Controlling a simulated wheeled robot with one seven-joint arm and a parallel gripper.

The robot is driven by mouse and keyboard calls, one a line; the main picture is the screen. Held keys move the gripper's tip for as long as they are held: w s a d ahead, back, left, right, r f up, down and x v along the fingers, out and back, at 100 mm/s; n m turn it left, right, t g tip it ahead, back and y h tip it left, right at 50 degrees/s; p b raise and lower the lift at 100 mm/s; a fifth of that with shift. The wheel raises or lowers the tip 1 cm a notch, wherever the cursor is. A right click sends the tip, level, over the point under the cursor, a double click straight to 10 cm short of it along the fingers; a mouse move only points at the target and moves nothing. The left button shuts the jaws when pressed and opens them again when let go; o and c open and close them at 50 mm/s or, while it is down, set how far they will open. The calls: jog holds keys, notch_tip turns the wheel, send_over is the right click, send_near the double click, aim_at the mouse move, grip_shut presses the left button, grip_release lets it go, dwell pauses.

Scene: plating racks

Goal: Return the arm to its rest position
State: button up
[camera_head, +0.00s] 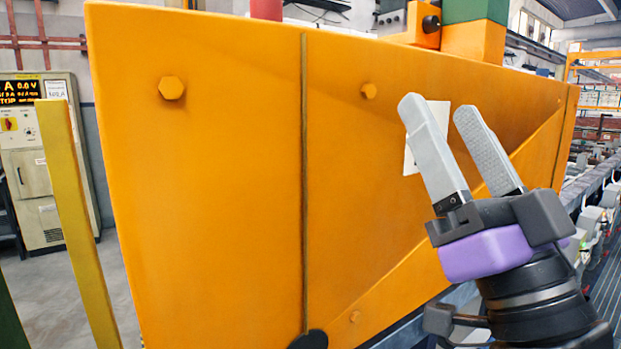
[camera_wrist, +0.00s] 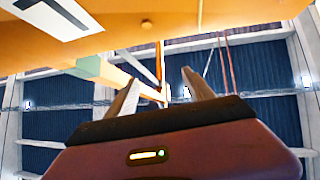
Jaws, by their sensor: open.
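My gripper (camera_head: 442,122) is raised in front of the large orange panel in the head view, with its fingers pointing up and a little left. Its two grey fingers are apart with nothing between them. In the wrist view, my gripper (camera_wrist: 162,90) also shows its two fingertips apart and empty, pointing toward the roof. My black wrist and the purple gripper body show at the lower right of the head view. Any gap between the fingers and the panel is hard to judge.
The orange panel (camera_head: 215,190) with bolt heads fills most of the head view. A white sheet (camera_head: 411,160) is on it behind the fingers. A yellow post (camera_head: 78,220) and a control cabinet (camera_head: 45,165) stand at left. Racks (camera_head: 600,190) run along the right. Open floor shows at left.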

jog(key=s+d+f+m+g+h, duration=0.1)
jog(key=s+d+f+h, duration=0.15)
jog(key=f, duration=0.65)
jog(key=s+d+f+m+g+h, duration=0.1)
jog(key=s+d+f+m+h, duration=0.2)
jog(key=f, duration=0.7)
jog(key=s+d+f+g+h, duration=0.1)
jog(key=s+f+h, duration=0.25)
jog(key=f, duration=0.55)
jog(key=s+f+n+g, duration=0.2)
jog(key=s+f+g, duration=0.6)
jog(key=s+f, duration=1.2)
jog(key=shift+s+d+f, duration=0.35)
jog(key=shift+s+f, duration=0.05)
jog(key=shift+s, duration=0.65)
